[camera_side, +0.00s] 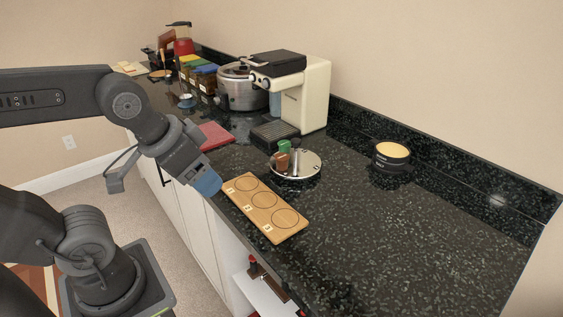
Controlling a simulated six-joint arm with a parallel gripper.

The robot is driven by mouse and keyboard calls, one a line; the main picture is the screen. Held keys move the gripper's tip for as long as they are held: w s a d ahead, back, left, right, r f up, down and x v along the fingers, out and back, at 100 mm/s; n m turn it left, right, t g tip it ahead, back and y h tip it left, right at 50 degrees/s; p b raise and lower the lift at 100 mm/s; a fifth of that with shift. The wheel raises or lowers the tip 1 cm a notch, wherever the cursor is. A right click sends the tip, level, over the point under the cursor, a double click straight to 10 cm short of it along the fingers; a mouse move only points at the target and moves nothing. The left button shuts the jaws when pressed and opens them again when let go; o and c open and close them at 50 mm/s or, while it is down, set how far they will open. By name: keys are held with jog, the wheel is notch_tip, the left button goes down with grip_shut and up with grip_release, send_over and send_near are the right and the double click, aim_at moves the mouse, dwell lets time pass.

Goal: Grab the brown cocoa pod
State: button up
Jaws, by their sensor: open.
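The brown cocoa pod (282,162) is small and stands on the round silver holder (311,170) on the dark counter. It is at the left of the holder, just in front of a green pod (284,147), with a dark upright post or pod beside them. My gripper (208,184) is left of the holder, at the counter's front edge near the wooden board. It points down and right, with a blue part at its tip. It is open and clearly apart from the brown pod. The gap between its fingers is not clearly visible.
A wooden board (249,186) with several numbered circles lies in front of the holder. A cream coffee machine (314,95) stands behind it. A black tin (391,158) is at the right. A red mat (214,137) lies left. The right counter is clear.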

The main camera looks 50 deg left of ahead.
jog(key=shift+o, duration=0.6)
jog(key=n+g+y, duration=0.2)
jog(key=n+y, duration=0.1)
jog(key=n, duration=0.6)
send_over(282, 157)
jog(key=s+d, duration=0.3)
jog(key=d, duration=0.1)
notch_tip(282, 157, down, 3)
jog(key=x, duration=0.8)
jog(key=shift+a+f, duration=0.15)
jog(key=shift+f, duration=0.3)
jog(key=shift+s+a+x, duration=0.1)
jog(key=shift+s+x, duration=0.05)
jog(key=shift+x, duration=0.75)
jog(key=shift+s+a+x, duration=0.1)
jog(key=shift+x, duration=0.75)
jog(key=shift+s+a+x, duration=0.1)
jog(key=shift+s+x, duration=0.05)
jog(key=shift+x, duration=0.75)
jog(key=c, duration=1)
